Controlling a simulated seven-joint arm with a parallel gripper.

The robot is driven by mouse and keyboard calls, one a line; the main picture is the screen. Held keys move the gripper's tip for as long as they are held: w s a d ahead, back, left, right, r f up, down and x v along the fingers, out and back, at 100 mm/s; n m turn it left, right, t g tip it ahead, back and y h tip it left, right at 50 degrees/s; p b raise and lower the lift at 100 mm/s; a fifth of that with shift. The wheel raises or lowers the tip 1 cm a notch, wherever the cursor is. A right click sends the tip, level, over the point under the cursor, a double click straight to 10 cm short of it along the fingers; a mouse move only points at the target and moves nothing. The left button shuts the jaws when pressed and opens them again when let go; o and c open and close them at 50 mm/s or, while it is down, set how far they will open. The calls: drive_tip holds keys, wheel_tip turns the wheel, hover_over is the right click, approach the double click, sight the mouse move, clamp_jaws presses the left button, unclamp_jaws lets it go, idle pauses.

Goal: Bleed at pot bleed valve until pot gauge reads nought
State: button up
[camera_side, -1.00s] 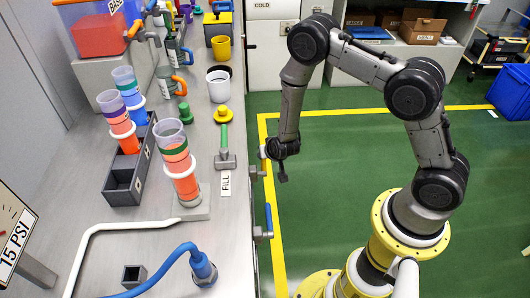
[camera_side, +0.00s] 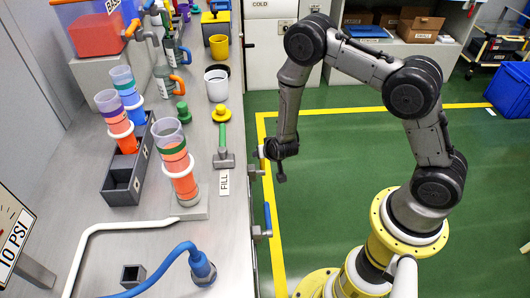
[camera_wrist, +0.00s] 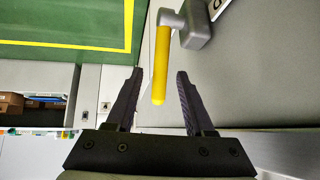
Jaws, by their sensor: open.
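A white panel (camera_side: 12,246) at the left edge of the side view reads 10 PSI. My gripper (camera_side: 281,168) hangs just off the bench's right edge, beside a grey valve body (camera_side: 257,172) there. In the wrist view, a yellow lever (camera_wrist: 161,62) joins a grey valve body (camera_wrist: 195,24) on the bench side. Its tip lies between the two open fingers of my gripper (camera_wrist: 160,74), with gaps visible on both sides. In the side view the yellow lever is not clearly visible behind my gripper. A label beside the valve is cut off in the wrist view.
A second valve with a blue lever (camera_side: 268,218) sits nearer on the bench edge. Clear tubes of orange liquid (camera_side: 178,165), a dark rack (camera_side: 125,180), a green-handled tool (camera_side: 222,140) and a blue hose (camera_side: 165,262) occupy the bench.

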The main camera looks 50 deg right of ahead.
drive_tip(key=v, duration=1.3)
drive_tip(key=shift+s+a+r, duration=0.15)
drive_tip(key=shift+s+r, duration=0.05)
drive_tip(key=shift+r, duration=0.1)
drive_tip(key=w+d+r+m+t, duration=0.1)
drive_tip(key=w+r+t, duration=0.25)
drive_tip(key=r, duration=1.15)
drive_tip(key=s+a+r+n+t+y, duration=0.1)
drive_tip(key=s+r+y, duration=0.1)
drive_tip(key=r, duration=0.4)
drive_tip(key=s+a+r+n+y, duration=0.1)
drive_tip(key=r+n+y, duration=0.1)
drive_tip(key=r, duration=0.4)
drive_tip(key=s+a+r+n+y, duration=0.1)
drive_tip(key=s+r+n, duration=0.25)
drive_tip(key=s, duration=0.75)
drive_tip(key=s+d+f+n+g, duration=0.1)
drive_tip(key=s+f+g, duration=0.2)
drive_tip(key=s, duration=0.2)
drive_tip(key=s+d+f+n+g+h, duration=0.1)
drive_tip(key=s+f+g, duration=0.2)
drive_tip(key=s, duration=0.2)
drive_tip(key=shift+s, duration=0.4)
